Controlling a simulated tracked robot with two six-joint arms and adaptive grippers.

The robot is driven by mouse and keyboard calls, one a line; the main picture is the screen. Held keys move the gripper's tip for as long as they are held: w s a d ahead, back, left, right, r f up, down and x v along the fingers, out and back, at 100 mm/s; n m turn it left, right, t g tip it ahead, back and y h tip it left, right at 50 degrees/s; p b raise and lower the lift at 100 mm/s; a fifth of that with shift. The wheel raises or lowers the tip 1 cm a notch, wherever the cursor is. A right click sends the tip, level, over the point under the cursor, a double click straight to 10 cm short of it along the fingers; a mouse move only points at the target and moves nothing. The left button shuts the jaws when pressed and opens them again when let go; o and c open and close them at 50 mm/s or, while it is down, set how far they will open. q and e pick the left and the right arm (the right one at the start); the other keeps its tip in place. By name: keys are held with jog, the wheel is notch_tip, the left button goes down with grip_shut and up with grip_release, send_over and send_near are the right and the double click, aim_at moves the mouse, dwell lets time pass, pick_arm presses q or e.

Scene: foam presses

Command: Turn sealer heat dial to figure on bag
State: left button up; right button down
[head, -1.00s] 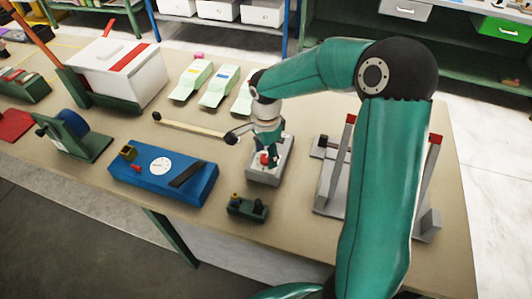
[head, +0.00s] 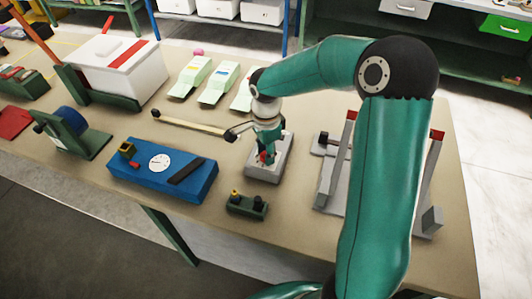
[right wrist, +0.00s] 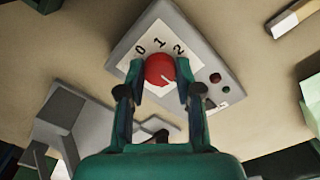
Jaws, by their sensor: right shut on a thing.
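The grey control box (head: 256,172) stands on the bench and carries a red dial (right wrist: 159,69). In the right wrist view the figures 0, 1 and 2 are printed on a white plate (right wrist: 138,63) beside the dial. A short pale mark shows on the dial's lower right part. My right gripper (head: 266,158) points down at the box, its fingers on both sides of the dial and shut on it; it also shows in the right wrist view (right wrist: 159,80). Pale green bags (head: 217,88) lie behind; their figures are too small to read. My left gripper is not in view.
A blue box with a white gauge (head: 160,163) stands left of the control box. A small dark green box (head: 246,206) is in front. A wooden-handled bar (head: 188,125) lies behind left, and a grey press frame (head: 325,175) stands right.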

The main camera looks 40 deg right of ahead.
jog(key=shift+r, duration=0.1)
jog(key=c, duration=0.8)
grip_release()
notch_tip(320, 180, up, 12)
jog(key=shift+f, duration=0.1)
dwell(0.3)
